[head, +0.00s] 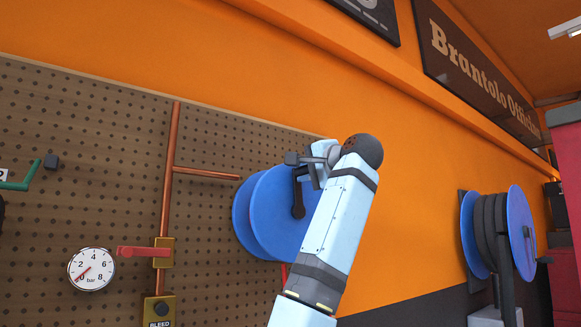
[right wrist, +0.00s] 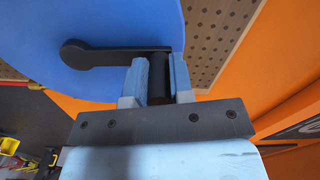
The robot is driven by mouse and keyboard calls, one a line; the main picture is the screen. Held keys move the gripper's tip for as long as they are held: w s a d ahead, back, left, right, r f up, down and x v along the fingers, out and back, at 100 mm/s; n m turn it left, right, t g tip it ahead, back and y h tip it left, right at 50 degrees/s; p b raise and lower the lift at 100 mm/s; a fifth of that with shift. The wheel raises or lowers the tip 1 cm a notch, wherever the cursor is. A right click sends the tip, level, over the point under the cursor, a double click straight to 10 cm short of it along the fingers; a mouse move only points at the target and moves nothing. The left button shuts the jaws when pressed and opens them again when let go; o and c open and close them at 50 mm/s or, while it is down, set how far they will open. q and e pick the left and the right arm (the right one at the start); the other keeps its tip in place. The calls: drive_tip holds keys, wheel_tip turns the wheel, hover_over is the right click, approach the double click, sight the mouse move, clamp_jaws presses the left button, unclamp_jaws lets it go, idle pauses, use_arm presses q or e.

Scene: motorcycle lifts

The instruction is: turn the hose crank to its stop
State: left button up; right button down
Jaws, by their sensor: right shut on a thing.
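The blue hose reel (head: 256,215) is mounted on the pegboard, partly hidden behind my right arm. Its dark hose crank (head: 298,207) shows as a short arm on the reel's face. In the right wrist view the crank arm (right wrist: 100,56) lies nearly level, with its round hub end at left and its grip (right wrist: 159,88) at right. My right gripper (head: 303,162) is shut on this grip, with one pale finger on each side of it, as the right wrist view (right wrist: 157,76) shows. My left gripper is not in view.
A copper pipe (head: 168,200) with a red-handled valve (head: 145,252) and a round gauge (head: 91,269) are on the pegboard (head: 110,150) to the left. A green handle (head: 25,182) shows at far left. A second blue reel (head: 519,233) stands at right, apart from my arm.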

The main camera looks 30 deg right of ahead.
drive_tip(key=d+f+m, duration=0.6)
drive_tip(key=d+m, duration=0.3)
drive_tip(key=m, duration=0.1)
drive_tip(key=shift+w+b, duration=0.15)
drive_tip(key=shift+b, duration=0.2)
idle(0.5)
drive_tip(key=c, duration=1)
unclamp_jaws()
drive_tip(key=shift+a, duration=0.15)
